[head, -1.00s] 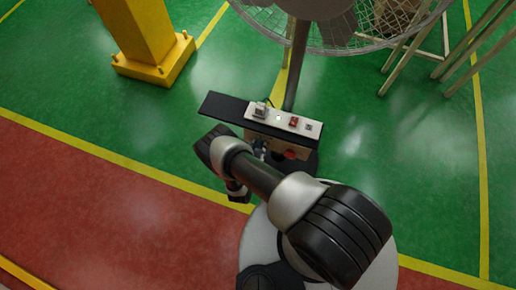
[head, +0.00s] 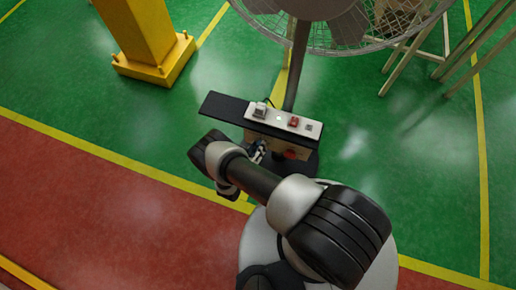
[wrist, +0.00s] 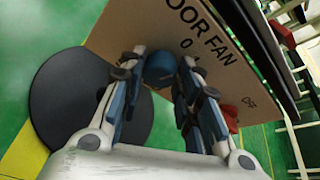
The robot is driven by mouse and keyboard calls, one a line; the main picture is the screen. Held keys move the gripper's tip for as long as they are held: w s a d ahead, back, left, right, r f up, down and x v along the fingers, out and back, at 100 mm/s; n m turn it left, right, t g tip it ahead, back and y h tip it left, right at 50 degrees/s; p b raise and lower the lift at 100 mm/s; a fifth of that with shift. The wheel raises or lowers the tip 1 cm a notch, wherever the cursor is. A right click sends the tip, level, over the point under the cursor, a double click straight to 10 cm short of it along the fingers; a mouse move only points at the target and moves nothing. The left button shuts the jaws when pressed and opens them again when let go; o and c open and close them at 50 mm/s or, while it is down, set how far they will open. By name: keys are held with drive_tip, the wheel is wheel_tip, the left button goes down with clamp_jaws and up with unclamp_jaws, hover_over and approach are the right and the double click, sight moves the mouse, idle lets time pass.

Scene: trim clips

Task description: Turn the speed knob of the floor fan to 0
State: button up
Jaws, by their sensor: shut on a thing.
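The floor fan's (head: 297,65) control box has a tan front panel (head: 274,143) lettered "OOR FAN" in the wrist view (wrist: 150,25). A blue knob (wrist: 160,66) sits on this panel, with a "0" printed close by and another mark partly hidden. My gripper (wrist: 160,82) is shut on the blue knob, one finger on each side. The fingers cover part of the knob, and I cannot tell where it points. In the head view my gripper (head: 257,152) is at the left part of the panel, and the knob is hidden there.
A red knob or button (head: 291,154) is on the panel's right, near "OFF" in the wrist view. A black shelf (head: 222,106) juts left. The fan's round black base (wrist: 75,100) stands below. A yellow post (head: 145,35) is at the upper left.

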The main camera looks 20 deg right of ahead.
drive_tip(key=shift+a+f+n+g+h, duration=0.1)
drive_tip(key=shift+n+g+h, duration=0.2)
drive_tip(key=shift+n+h, duration=0.6)
drive_tip(key=shift+n, duration=0.3)
drive_tip(key=o, duration=1)
drive_tip(key=shift+o, duration=0.2)
drive_tip(key=v, duration=1.2)
drive_tip(key=shift+r, duration=0.2)
